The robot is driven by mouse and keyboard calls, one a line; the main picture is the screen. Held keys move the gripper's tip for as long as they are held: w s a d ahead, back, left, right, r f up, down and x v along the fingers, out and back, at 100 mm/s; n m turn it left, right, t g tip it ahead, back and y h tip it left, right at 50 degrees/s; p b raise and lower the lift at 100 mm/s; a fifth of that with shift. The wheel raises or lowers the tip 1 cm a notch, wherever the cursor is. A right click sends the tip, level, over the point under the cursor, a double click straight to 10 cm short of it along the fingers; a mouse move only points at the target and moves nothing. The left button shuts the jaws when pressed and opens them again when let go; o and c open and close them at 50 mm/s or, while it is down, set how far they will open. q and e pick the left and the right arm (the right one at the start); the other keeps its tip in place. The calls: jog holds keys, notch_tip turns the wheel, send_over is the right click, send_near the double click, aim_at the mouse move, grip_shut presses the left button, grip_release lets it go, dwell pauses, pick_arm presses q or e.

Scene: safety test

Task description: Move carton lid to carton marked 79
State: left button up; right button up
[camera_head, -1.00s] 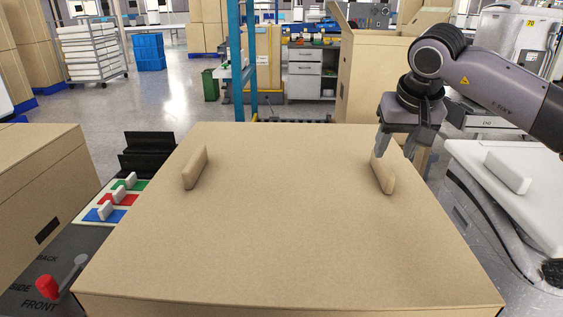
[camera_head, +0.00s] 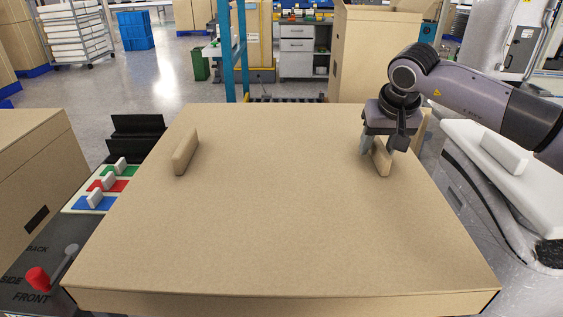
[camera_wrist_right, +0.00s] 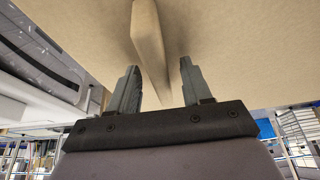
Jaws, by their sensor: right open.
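The large brown carton lid (camera_head: 270,225) lies flat in front of me, with a raised handle on each side. The left handle (camera_head: 186,152) is free. My right gripper (camera_head: 378,150) is at the right handle (camera_head: 383,163), its open fingers on either side of it. In the right wrist view, the handle (camera_wrist_right: 149,42) stands between the two fingers of the gripper (camera_wrist_right: 158,68), with a visible gap on each side. A tall brown carton (camera_head: 372,60) stands at the back; I can read no number on it. My left gripper is out of view.
A control panel with coloured switches (camera_head: 105,184) and a red-knobbed lever (camera_head: 38,278) sits at left, beside another brown box (camera_head: 30,185). A blue post (camera_head: 226,50) rises behind the lid. White equipment (camera_head: 490,150) stands at right.

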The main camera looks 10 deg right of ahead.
grip_shut()
jog(key=shift+w+r, duration=0.1)
jog(key=shift+r, duration=0.05)
dwell(1.1)
